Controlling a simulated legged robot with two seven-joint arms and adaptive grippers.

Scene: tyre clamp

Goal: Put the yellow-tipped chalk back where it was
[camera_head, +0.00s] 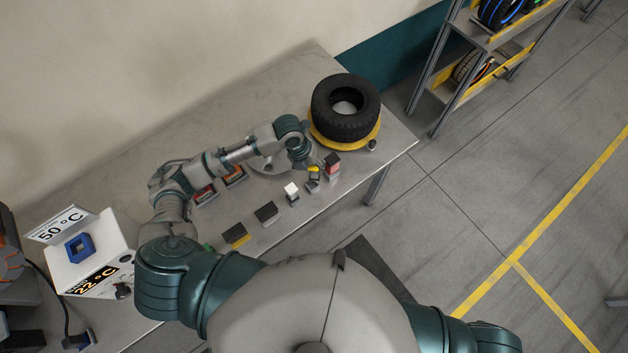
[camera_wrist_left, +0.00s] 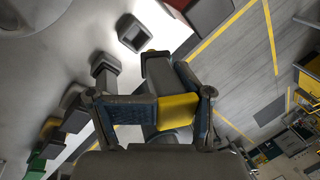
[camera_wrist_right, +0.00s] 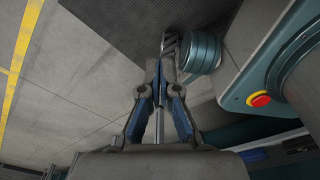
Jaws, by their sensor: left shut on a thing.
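The yellow-tipped chalk shows yellow (camera_head: 313,169) at my left gripper (camera_head: 308,165) in the head view. In the left wrist view, my left gripper (camera_wrist_left: 158,108) is shut on the chalk's yellow part (camera_wrist_left: 178,108), with a dark block part (camera_wrist_left: 160,72) beyond it. A small square holder (camera_wrist_left: 133,33) with a dark hollow lies ahead on the table; a small grey holder (camera_head: 313,185) sits just below the gripper in the head view. The chalk appears apart from it. My right gripper (camera_wrist_right: 159,85) has its fingers together, with nothing seen between them, away from the table.
A dark block with red (camera_head: 333,164), a white-topped block (camera_head: 291,189), a dark block (camera_head: 266,212) and a yellow-fronted block (camera_head: 236,234) line the table's front edge. A tyre (camera_head: 345,106) lies on a yellow clamp (camera_head: 324,138). A temperature box (camera_head: 92,258) stands left.

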